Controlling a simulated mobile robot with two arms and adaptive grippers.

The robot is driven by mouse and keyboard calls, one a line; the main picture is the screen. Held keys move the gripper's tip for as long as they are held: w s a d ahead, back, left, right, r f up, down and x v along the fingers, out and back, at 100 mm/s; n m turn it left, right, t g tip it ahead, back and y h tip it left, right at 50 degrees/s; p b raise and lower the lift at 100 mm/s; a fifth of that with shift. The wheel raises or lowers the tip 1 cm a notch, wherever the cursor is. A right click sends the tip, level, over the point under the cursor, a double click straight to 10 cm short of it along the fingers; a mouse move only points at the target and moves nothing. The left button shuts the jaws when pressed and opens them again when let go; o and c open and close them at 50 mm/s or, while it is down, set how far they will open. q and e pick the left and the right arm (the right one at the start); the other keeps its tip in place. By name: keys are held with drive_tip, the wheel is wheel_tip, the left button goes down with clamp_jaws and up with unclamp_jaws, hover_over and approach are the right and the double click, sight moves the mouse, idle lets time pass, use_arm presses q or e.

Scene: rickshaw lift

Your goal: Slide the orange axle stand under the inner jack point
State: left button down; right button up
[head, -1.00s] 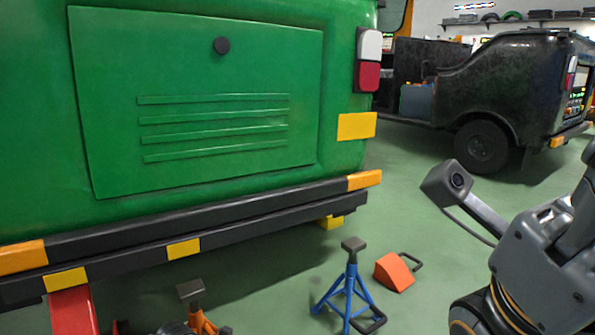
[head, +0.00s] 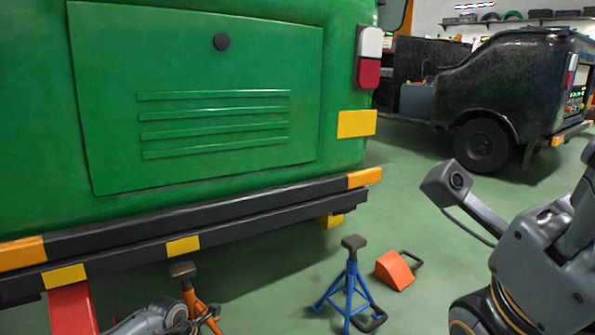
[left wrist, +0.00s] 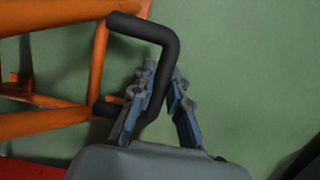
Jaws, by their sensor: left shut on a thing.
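The orange axle stand (head: 188,292), with a dark top pad, stands on the floor at the lower middle left, close to the green vehicle's rear bumper (head: 215,228). My left gripper (head: 178,314) is beside it at the bottom edge. In the left wrist view the left gripper (left wrist: 163,86) is shut on the stand's black bent handle (left wrist: 168,38), with orange legs (left wrist: 60,115) to the left. A yellow block (head: 331,220) shows under the bumper's right end; I cannot make out the inner jack point. My right gripper is out of view.
A blue axle stand (head: 350,290) stands to the right, with an orange wheel chock (head: 395,270) beyond it. A red upright piece (head: 72,310) stands at lower left. Open green floor lies between the orange and blue stands.

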use_arm(q)
drive_tip(key=shift+w+a+r, duration=0.1)
drive_tip(key=shift+w+a, duration=0.5)
drive_tip(key=shift+w, duration=0.35)
drive_tip(key=shift+w+a+r, duration=0.1)
drive_tip(key=shift+w+a, duration=0.55)
drive_tip(key=shift+w, duration=0.3)
drive_tip(key=shift+w+a, duration=0.6)
drive_tip(key=shift+w, duration=0.35)
drive_tip(key=c, duration=1.2)
unclamp_jaws()
drive_tip(key=shift+o, duration=0.2)
drive_tip(key=shift+s, duration=0.1)
drive_tip(key=shift+f, duration=0.1)
drive_tip(key=p+v, duration=0.8)
drive_tip(key=p, duration=0.1)
drive_tip(key=shift+r, duration=0.25)
drive_tip(key=shift+s, duration=0.1)
